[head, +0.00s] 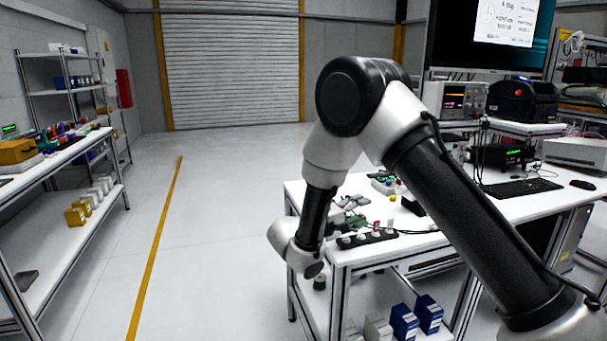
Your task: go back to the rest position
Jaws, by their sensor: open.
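My arm reaches in from the lower right, bends at a dark elbow joint high in the middle, and comes down to a pale wrist at the left end of the white workbench (464,215). I cannot make out my gripper's fingers; the wrist hides that end. Just right of the wrist, small grey and green parts (350,220) lie on the bench; their shape is too small to tell. I see nothing held.
A power strip (368,238) lies near the bench's front edge. A monitor (490,35), keyboard (520,188) and oscilloscope (455,100) stand at the right. Blue boxes (404,322) sit on the lower shelf. Open floor with a yellow line (155,245) lies left, beside shelving (70,243).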

